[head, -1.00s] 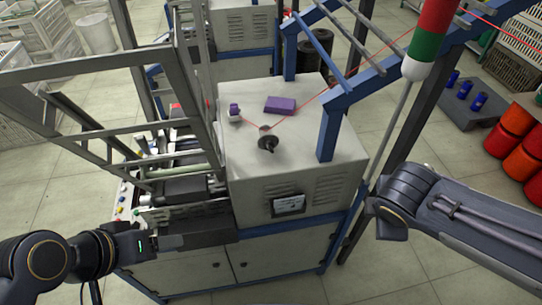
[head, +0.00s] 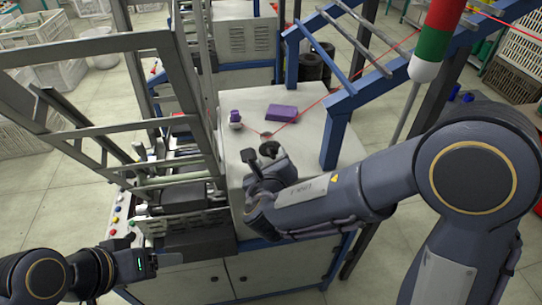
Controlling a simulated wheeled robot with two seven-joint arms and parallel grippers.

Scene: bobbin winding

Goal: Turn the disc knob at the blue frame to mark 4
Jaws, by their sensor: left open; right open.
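A dark disc knob (head: 268,148) shows on the pale machine top (head: 308,140), to the left of the blue frame (head: 336,130). My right gripper (head: 264,156) is open at the knob, its fingers on either side in the picture. The gripper hides the knob's lower part, and I cannot tell whether the fingers touch it. No mark numbers are readable, so the knob's setting cannot be told. My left gripper (head: 168,260) is open and empty at the lower left, in front of the machine, far from the knob.
A red thread (head: 305,112) runs over the machine top past a purple block (head: 288,112) and a small purple-topped piece (head: 235,118). A grey metal rack (head: 150,120) stands at left.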

